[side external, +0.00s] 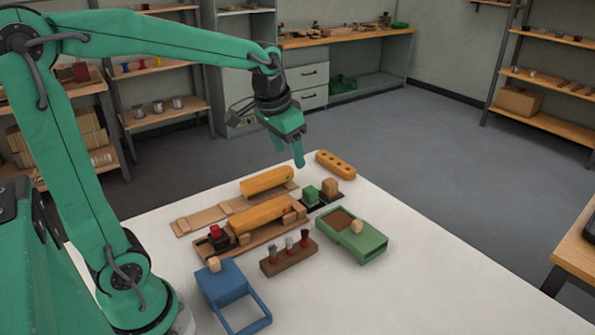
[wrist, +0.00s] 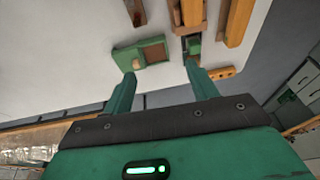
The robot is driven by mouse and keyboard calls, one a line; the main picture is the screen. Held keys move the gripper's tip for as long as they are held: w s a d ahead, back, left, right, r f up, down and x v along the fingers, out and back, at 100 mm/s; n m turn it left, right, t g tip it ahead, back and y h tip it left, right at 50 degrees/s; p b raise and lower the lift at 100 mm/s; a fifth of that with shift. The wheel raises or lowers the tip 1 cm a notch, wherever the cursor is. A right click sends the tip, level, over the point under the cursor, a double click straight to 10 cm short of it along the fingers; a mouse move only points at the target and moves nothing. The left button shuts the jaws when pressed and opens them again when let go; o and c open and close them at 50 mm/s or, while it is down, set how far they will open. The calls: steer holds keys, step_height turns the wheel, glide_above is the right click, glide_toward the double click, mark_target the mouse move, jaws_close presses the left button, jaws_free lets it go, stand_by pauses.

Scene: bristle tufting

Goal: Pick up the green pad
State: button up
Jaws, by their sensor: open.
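The green pad (side external: 310,194) is a small green block on a dark base on the white table, beside a tan block (side external: 330,187). It also shows in the wrist view (wrist: 194,46), just beyond the tip of the right-hand finger. My gripper (side external: 286,152) is open and empty, raised above the table and up and left of the pad in the side view. In the wrist view its two fingers (wrist: 160,69) stand apart with nothing between them. Neither finger appears to touch the pad.
A green box (side external: 352,238) with a brown inset and tan knob stands right of the pad. Orange bars (side external: 266,182) on wooden holders lie left. A holed orange block (side external: 335,163) lies behind. A peg rack (side external: 288,256) and blue frame (side external: 226,284) stand in front. The table's right is clear.

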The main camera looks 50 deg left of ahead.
steer(key=w+a+f+g, duration=0.2)
steer(key=w+a+f, duration=0.35)
steer(key=w, duration=0.35)
steer(key=g, duration=0.1)
glide_above(310, 189)
steer(key=f, duration=0.9)
steer(key=shift+s+f, duration=0.25)
steer(key=shift+w+a+f, duration=0.15)
steer(key=shift+f, duration=0.15)
steer(key=shift+f, duration=0.1)
steer(key=shift+f, duration=1.2)
steer(key=shift+f, duration=0.15)
steer(key=shift+w+f, duration=0.15)
steer(key=shift+f, duration=2.3)
steer(key=shift+c, duration=0.2)
